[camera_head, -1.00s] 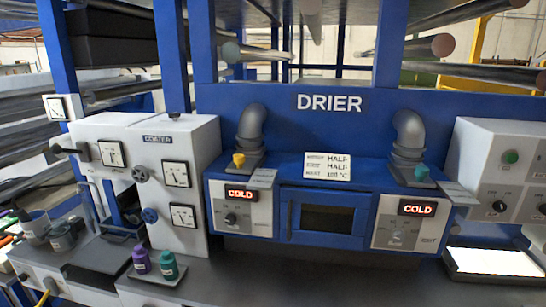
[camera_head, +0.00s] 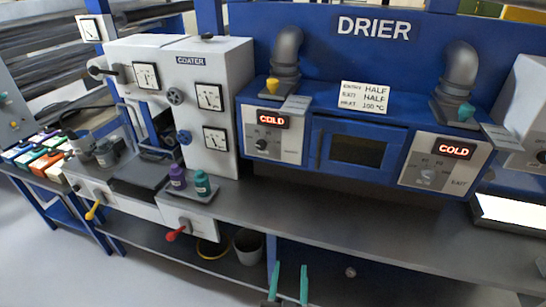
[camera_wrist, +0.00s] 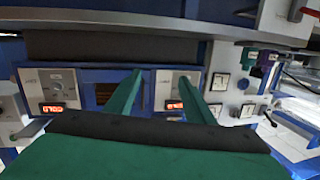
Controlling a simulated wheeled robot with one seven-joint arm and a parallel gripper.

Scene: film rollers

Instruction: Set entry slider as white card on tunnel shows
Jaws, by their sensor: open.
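The blue drier tunnel (camera_head: 355,98) stands behind the bench. Its white card (camera_head: 365,98) reads HALF on the upper two lines, with a blurred heat figure below. A yellow slider knob (camera_head: 272,84) sits on the sloping top at the entry end, by the base of the left pipe. A teal slider knob (camera_head: 466,110) sits at the exit end. Both displays, entry (camera_head: 273,120) and exit (camera_head: 454,148), read COLD. My gripper (camera_head: 289,268) is open and empty, low in front of the bench and apart from both knobs. Its green fingers show in the wrist view (camera_wrist: 165,85), which is upside down.
The coater (camera_head: 190,95) with gauges and valves stands left of the drier. A small tray with purple (camera_head: 177,178) and teal (camera_head: 201,183) bottles is before it. The bench top (camera_head: 330,210) before the drier is clear. A bright white panel (camera_head: 512,212) lies at right.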

